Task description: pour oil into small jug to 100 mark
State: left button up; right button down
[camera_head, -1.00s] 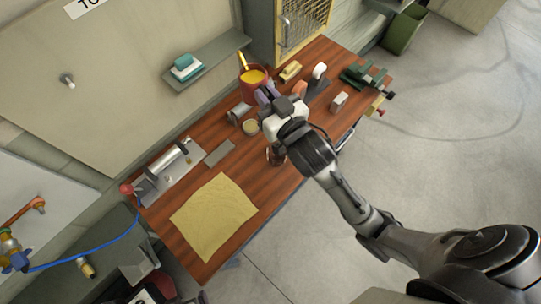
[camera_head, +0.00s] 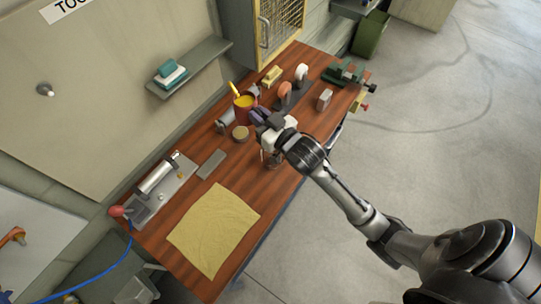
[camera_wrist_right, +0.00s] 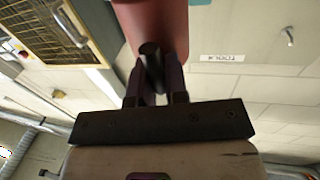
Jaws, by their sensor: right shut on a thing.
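A red jug (camera_head: 242,110) with yellow inside and a yellow piece rising from its rim is at the far side of the bench. My right gripper (camera_head: 259,118) is shut on its handle. In the right wrist view, the red jug (camera_wrist_right: 152,25) fills the top, and its dark handle (camera_wrist_right: 151,58) is between my fingers (camera_wrist_right: 156,85). A small clear or dark vessel (camera_head: 270,159) stands below my right wrist, partly hidden; it may be the small jug, and its level and marks cannot be read. My left gripper is not in view.
A grey cylinder (camera_head: 224,121) and a round tin (camera_head: 241,133) are close to the red jug. A grey block (camera_head: 212,164), a yellow cloth (camera_head: 213,230) and a metal tray (camera_head: 160,190) lie nearer. A green vise (camera_head: 345,73) and several small items occupy the far end.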

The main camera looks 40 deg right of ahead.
jog(key=w+d+f+b, duration=0.1)
jog(key=d+f+b, duration=0.6)
jog(key=d, duration=0.4)
jog(key=w+d+f+b, duration=0.1)
jog(key=d+f+b, duration=0.5)
jog(key=d+f, duration=0.45)
jog(key=s+f+n+g+y+b, duration=0.1)
jog(key=s+f+n+y, duration=0.1)
jog(key=y, duration=0.1)
jog(key=s+a+f+n+g+y+b, duration=0.1)
jog(key=s+f+n+y+b, duration=0.1)
jog(key=s+y, duration=0.1)
jog(key=s+f+n+g+y+b, duration=0.1)
jog(key=s+n+y, duration=0.1)
jog(key=s+y, duration=0.1)
jog(key=shift+a+f, duration=0.4)
jog(key=s+a+n+g+y+b, duration=0.1)
jog(key=s+n+g+y+b, duration=0.1)
jog(key=s, duration=0.5)
jog(key=shift+n+g+y, duration=0.6)
jog(key=shift+y, duration=0.2)
jog(key=shift+f, duration=0.1)
jog(key=shift+w+a+r, duration=0.1)
jog(key=shift+r, duration=0.1)
